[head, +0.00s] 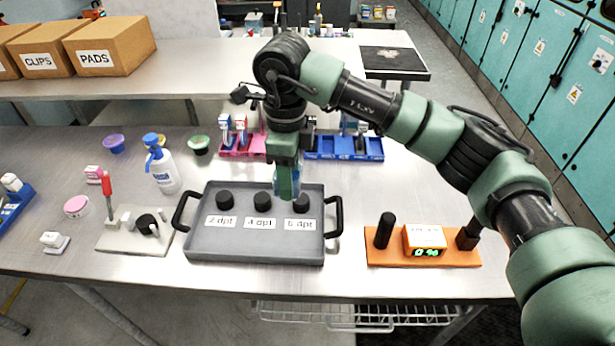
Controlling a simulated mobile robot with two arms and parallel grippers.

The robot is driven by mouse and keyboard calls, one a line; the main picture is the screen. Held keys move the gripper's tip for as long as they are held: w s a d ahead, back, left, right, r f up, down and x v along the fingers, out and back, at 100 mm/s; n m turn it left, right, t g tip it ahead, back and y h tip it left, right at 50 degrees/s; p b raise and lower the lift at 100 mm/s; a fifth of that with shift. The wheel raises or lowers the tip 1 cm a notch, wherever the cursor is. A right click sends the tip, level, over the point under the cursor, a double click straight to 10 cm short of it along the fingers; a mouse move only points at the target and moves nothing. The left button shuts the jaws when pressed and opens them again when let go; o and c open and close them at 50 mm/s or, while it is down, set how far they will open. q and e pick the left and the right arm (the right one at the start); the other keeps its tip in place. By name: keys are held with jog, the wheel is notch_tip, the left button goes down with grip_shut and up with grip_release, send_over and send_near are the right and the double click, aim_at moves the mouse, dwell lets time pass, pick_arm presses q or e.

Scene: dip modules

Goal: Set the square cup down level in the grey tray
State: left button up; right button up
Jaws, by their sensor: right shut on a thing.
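The grey tray (215,243) lies on the near table, with a black handle at each side. Three black round pieces stand in it behind labels "2 dpt", "4 dpt" and "6 dpt". My right gripper (286,178) points down over the tray's back right part, between the middle and right black pieces. It is shut on a bluish, see-through thing, which seems to be the square cup (292,190). The fingers hide much of it, so I cannot tell whether it touches the tray floor. My left gripper is not in view.
An orange stand (400,259) with a display and dark posts is right of the tray. A grey plate (121,243) with a red-topped tool is left of it. A spray bottle (163,172), pink rack (235,149) and blue rack (335,150) stand behind.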

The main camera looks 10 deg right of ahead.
send_over(258, 241)
notch_tip(258, 241, down, 18)
jog(key=b, duration=1.4)
jog(key=shift+f, duration=0.2)
jog(key=shift+f+b, duration=0.5)
jog(key=shift+b, duration=0.15)
jog(key=o, duration=1.4)
notch_tip(258, 241, up, 8)
jog(key=b, duration=0.1)
